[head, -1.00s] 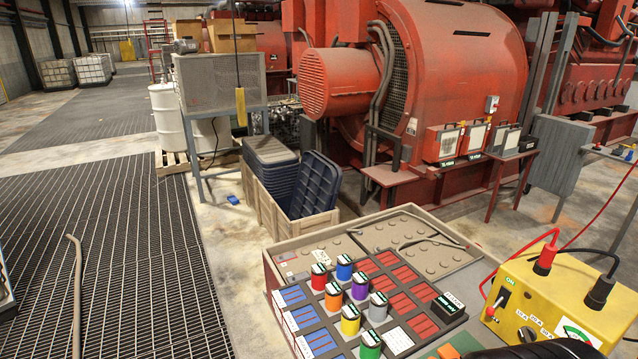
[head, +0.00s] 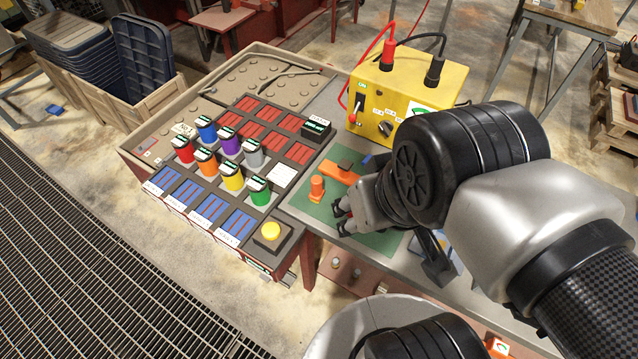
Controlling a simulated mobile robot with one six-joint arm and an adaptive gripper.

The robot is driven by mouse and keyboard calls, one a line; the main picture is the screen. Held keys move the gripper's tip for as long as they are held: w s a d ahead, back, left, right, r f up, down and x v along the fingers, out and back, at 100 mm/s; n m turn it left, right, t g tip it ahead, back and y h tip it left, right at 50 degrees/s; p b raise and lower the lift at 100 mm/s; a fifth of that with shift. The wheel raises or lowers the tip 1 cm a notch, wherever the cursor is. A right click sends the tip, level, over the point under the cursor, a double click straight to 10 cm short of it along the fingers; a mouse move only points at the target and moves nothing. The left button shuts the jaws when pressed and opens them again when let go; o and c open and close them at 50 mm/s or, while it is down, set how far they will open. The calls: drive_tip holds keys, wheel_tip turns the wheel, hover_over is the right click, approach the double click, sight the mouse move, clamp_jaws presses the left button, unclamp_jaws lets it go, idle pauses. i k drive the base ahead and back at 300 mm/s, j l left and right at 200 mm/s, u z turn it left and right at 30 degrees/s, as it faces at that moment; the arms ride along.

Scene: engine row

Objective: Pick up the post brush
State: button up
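On the green mat (head: 322,222) on the bench lie two orange things. One is a small upright orange cylinder with a wider base (head: 316,188). The other is a longer orange piece with a dark top (head: 340,172) just behind it. I cannot tell for sure which is the post brush. My gripper (head: 342,214) is low over the mat, just right of and in front of the orange cylinder, apart from it. Its black fingertips look spread with nothing between them. My wrist hides the right part of the mat.
A yellow power box (head: 408,88) with red and black leads stands behind the mat. Left is a tray of coloured cylinders (head: 231,176) with a yellow button (head: 271,231) at its front corner. A crate of dark blue trays (head: 145,60) stands beyond.

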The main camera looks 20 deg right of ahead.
sight(316, 194)
drive_tip(key=i+j+u, duration=0.1)
drive_tip(key=j, duration=0.25)
drive_tip(key=i+j+u, duration=0.1)
drive_tip(key=j, duration=0.25)
drive_tip(key=i+j+u, duration=0.15)
drive_tip(key=j, duration=0.15)
drive_tip(key=i+j+u, duration=0.1)
drive_tip(key=j, duration=0.25)
drive_tip(key=l+z, duration=0.1)
drive_tip(key=z, duration=1.4)
drive_tip(key=i+j+z, duration=0.1)
drive_tip(key=j+z, duration=0.4)
drive_tip(key=i+j, duration=0.05)
drive_tip(key=j, duration=0.05)
